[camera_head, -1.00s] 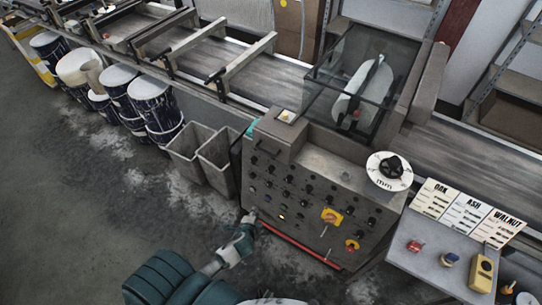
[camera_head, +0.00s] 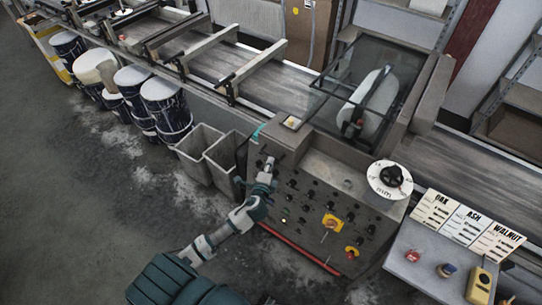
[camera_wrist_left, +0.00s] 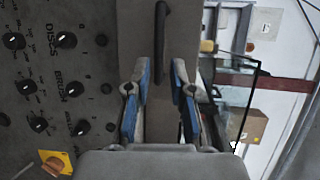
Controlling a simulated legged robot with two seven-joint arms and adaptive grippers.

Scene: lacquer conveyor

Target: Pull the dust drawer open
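My left gripper (camera_head: 264,177) is in front of the left end of the grey machine's control panel (camera_head: 318,207). A dark bar handle (camera_wrist_left: 161,38) runs on a narrow grey front just beyond the fingertips, in line with the gap. It looks like the dust drawer's handle; I cannot tell whether the fingers touch it. In the head view the gripper hides this spot. My right gripper is not in view.
Knobs (camera_wrist_left: 66,40) and a yellow-backed switch (camera_head: 332,222) sit on the panel beside the gripper. Grey bins (camera_head: 222,160) stand left of the machine. A red strip (camera_head: 300,250) runs along its lower edge. The floor in front is clear.

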